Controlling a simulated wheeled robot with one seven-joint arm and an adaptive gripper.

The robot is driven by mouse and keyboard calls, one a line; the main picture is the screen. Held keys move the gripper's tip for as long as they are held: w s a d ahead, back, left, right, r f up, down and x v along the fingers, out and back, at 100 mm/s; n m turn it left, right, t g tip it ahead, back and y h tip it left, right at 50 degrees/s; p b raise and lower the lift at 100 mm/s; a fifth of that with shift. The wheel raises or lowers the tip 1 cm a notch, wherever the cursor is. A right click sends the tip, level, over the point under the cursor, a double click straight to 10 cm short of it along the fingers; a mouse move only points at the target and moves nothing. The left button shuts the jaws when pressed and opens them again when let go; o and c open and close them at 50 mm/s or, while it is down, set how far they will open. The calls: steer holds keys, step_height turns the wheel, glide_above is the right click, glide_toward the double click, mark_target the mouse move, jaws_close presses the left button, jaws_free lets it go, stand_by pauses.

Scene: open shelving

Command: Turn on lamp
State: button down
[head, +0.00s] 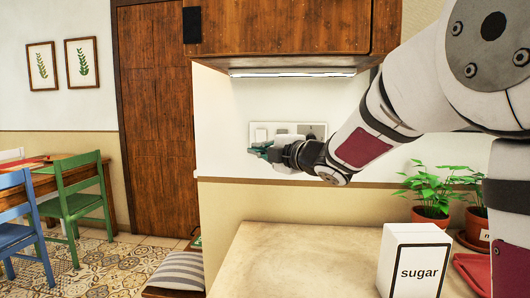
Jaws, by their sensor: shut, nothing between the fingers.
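A lamp (292,73) shows as a bright white strip under the wooden wall cabinet. A pale switch plate (318,130) is on the white wall below it, with lighter rocker parts on its left and middle and a greyer part at its right. My gripper (254,150) is shut and empty at the plate's lower left. It covers part of the plate's lower edge. I cannot tell whether its fingertips touch the plate.
A wooden cabinet (285,28) hangs above. A white sugar box (413,262), potted plants (432,205) and a red item (474,272) stand at the counter's right. The counter (300,255) is clear at its middle and left.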

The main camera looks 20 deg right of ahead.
steer(key=p+v, duration=0.1)
steer(key=v, duration=0.9)
steer(key=shift+f, duration=0.6)
